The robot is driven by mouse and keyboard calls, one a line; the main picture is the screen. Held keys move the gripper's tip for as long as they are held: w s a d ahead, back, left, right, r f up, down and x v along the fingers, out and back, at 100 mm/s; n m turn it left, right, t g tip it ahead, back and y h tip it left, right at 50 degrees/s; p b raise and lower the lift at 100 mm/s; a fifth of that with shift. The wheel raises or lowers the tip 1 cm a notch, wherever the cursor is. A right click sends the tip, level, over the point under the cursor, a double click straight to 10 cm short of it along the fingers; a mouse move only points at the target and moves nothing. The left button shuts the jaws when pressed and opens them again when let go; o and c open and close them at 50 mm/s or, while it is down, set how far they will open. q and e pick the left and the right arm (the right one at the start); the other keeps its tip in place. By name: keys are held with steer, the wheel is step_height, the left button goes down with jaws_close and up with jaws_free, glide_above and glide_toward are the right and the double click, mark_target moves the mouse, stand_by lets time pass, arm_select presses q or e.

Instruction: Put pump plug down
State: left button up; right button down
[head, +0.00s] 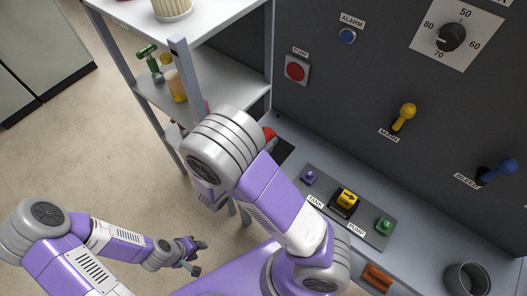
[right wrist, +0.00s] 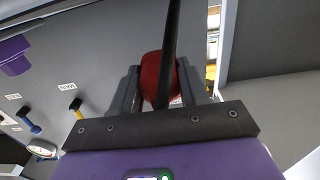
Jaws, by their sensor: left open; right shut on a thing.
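My right gripper (right wrist: 158,72) is shut on a red plug (right wrist: 153,88), which sits between its two grey fingers in the right wrist view. A dark, cable-like strip crosses in front of the plug. In the head view my right arm hides this gripper. A small red shape (head: 269,134) shows just past the arm, near a dark patch at the counter's left end; I cannot tell whether it is the plug. The plug's lower end and whatever lies under it are hidden. My left gripper (head: 198,257) is open and empty, low over the floor.
A grey counter (head: 440,243) runs below a dark panel with a red pump button (head: 295,71) and levers. On it are a tank/pump selector plate (head: 376,233), an orange-brown block (head: 377,277) and a dark cup (head: 467,279). A shelf rack (head: 238,78) stands at left.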

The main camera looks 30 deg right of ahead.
step_height(320, 180, down, 5)
steer(key=shift+r+b, duration=0.1)
steer(key=shift+b, duration=0.95)
steer(key=shift+s+f, duration=0.1)
steer(key=shift+f, duration=0.5)
steer(key=c, duration=0.6)
jaws_free()
steer(key=shift+f, duration=0.15)
steer(key=shift+o, duration=0.2)
